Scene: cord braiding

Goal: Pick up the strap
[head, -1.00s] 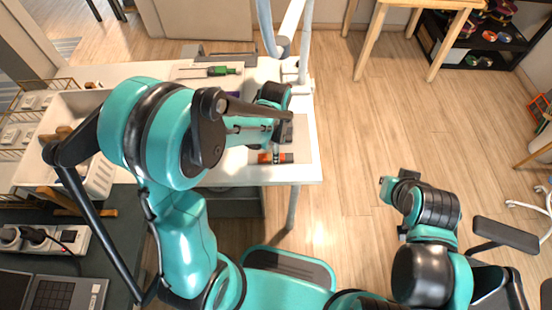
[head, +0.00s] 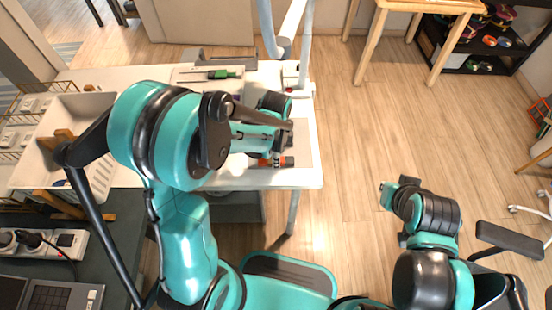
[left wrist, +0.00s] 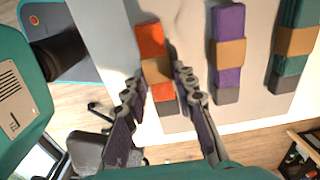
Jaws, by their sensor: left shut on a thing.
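The orange strap (left wrist: 151,42) is a flat bundle with a tan band around its middle and a dark grey end. In the left wrist view my left gripper (left wrist: 160,88) has a finger on each side of it, shut on it near the band. In the head view the strap's end (head: 287,161) shows near the table's front right corner; my left arm hides most of the gripper. A purple strap (left wrist: 229,52) and a green strap (left wrist: 294,16) lie beside it, apart from the fingers. My right gripper (head: 390,193) is at the right, away from the table; its fingers are unclear.
The white table (head: 307,177) holds a green-handled screwdriver (head: 221,74) at the back and a white bin (head: 99,105) at the left. A power strip (head: 66,242) and laptop (head: 52,297) are at lower left.

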